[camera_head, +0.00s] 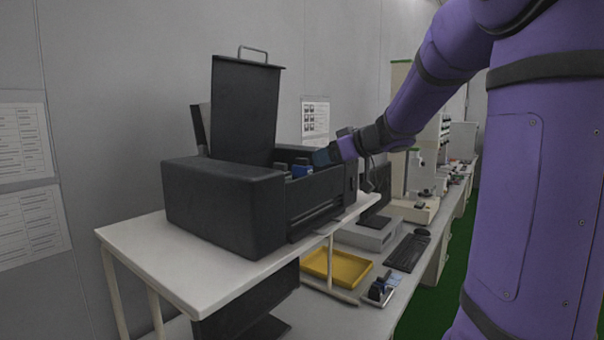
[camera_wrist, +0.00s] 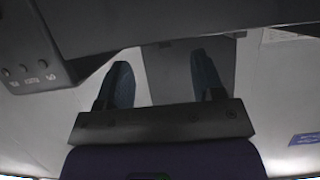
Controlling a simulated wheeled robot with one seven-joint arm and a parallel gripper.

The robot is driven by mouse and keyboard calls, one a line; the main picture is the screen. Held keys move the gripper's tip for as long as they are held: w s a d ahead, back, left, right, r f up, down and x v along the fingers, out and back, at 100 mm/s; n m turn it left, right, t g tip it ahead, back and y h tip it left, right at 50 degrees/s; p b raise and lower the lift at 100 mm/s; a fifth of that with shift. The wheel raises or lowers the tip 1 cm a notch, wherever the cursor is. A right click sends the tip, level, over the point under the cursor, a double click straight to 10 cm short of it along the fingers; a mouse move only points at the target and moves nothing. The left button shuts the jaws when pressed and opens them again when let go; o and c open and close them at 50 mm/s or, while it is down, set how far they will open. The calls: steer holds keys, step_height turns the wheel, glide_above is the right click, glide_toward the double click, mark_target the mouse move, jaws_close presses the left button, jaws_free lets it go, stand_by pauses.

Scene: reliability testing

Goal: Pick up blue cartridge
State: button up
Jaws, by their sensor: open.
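A small blue cartridge (camera_head: 302,171) shows inside the open top of a black printer (camera_head: 225,205) in the head view. Only its upper part is visible; the printer's front wall hides the rest. My gripper (camera_head: 322,158) is at the printer's opening, just right of the cartridge and close to it. I cannot tell whether they touch. In the wrist view my gripper (camera_wrist: 160,62) has its two fingers spread apart, with nothing held between them. The cartridge cannot be made out in the wrist view.
The printer's raised lid (camera_head: 245,110) stands upright at the back of the opening. The printer rests on a white raised shelf (camera_head: 150,258). Below are a yellow tray (camera_head: 337,267), a keyboard (camera_head: 407,252) and a small device (camera_head: 380,290). A dark panel edge (camera_wrist: 190,25) crosses the top of the wrist view.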

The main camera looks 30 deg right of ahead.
mark_target(308, 162)
steer(key=x, duration=0.9)
steer(key=shift+a+r, duration=0.1)
steer(key=shift+a, duration=0.15)
steer(key=c, duration=1)
